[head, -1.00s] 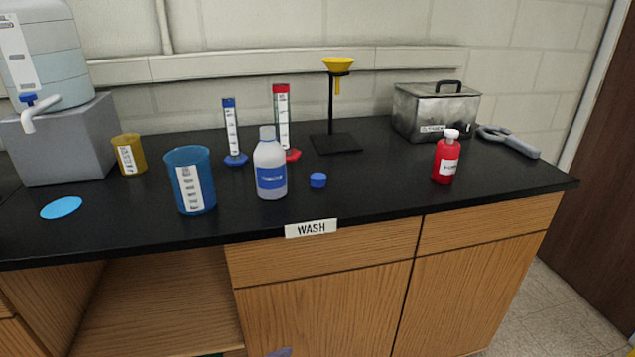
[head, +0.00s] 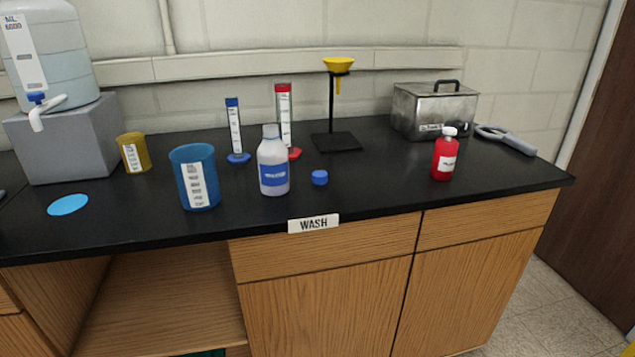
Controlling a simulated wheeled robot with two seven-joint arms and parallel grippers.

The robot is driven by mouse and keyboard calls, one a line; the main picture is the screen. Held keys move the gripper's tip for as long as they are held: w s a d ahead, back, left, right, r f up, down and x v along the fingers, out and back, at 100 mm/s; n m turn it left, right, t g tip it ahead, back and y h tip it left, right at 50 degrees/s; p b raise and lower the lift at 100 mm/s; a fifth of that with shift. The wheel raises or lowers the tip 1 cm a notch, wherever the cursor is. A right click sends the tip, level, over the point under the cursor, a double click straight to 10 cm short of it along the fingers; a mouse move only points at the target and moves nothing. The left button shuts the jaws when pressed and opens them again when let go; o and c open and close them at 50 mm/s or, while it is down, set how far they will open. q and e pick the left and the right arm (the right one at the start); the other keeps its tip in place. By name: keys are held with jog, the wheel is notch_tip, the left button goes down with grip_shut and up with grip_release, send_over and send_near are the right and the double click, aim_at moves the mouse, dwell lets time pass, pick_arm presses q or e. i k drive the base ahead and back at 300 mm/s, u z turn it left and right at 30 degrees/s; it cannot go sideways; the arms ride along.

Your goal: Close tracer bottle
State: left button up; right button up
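A translucent white bottle (head: 272,162) with a blue label stands upright on the black bench top near the front edge. Its neck is uncapped, and its label is too small to read. A small blue cap (head: 320,177) lies on the bench just right of it, apart from it. A red bottle (head: 446,157) with a white cap on stands farther right; its label is also unreadable. Neither of my grippers can be seen.
A blue beaker (head: 194,177) stands close left of the white bottle. Two graduated cylinders, blue-topped (head: 234,128) and red-topped (head: 284,115), and a funnel stand (head: 333,110) are behind it. The bench front between the blue cap and red bottle is clear.

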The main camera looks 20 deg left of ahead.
aim_at(272, 153)
jog(key=k, duration=1.25)
jog(key=u, duration=0.6)
jog(key=i, duration=1.4)
jog(key=z, duration=0.7)
